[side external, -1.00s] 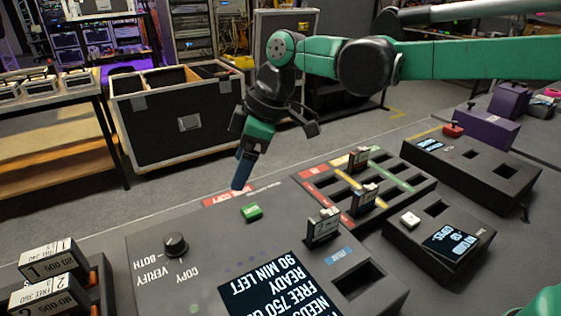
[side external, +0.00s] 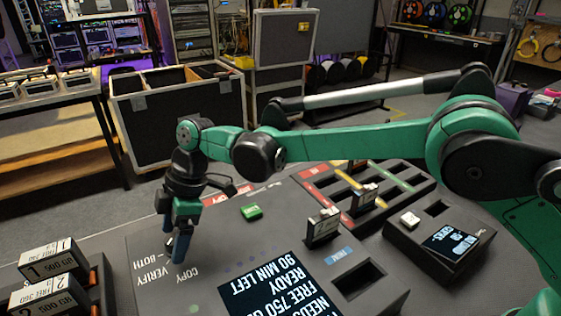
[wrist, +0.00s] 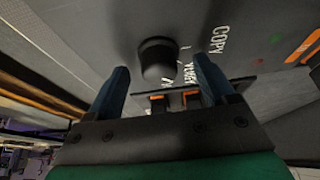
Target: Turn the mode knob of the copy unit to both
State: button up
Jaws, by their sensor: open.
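The copy unit (side external: 225,245) is a dark grey panel with a lit screen (side external: 272,285) and the words COPY, VERIFY and BOTH in white. Its black round mode knob (wrist: 158,58) shows in the wrist view between and just beyond my two blue fingertips. In the side view the knob (side external: 168,244) is mostly hidden behind my gripper (side external: 172,252). My gripper is open, points down over the knob, and has a finger on either side of it. I cannot tell whether the fingers touch it, or which word the knob points to.
A green button (side external: 251,212) and an upright card (side external: 323,226) are on the unit to the right of my gripper. A rack with labelled drives (side external: 48,262) stands at the left. A smaller unit with a screen (side external: 450,241) stands at the right.

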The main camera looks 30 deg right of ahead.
grip_shut()
jog(key=shift+m, duration=0.4)
jog(key=m+t, duration=0.1)
jog(key=m, duration=0.2)
jog(key=shift+s+m+t, duration=0.1)
jog(key=shift+m+t, duration=0.2)
jog(key=shift+t, duration=0.1)
jog(key=shift+m+t+h, duration=0.5)
jog(key=shift+m+t, duration=0.2)
jog(key=shift+m, duration=1.5)
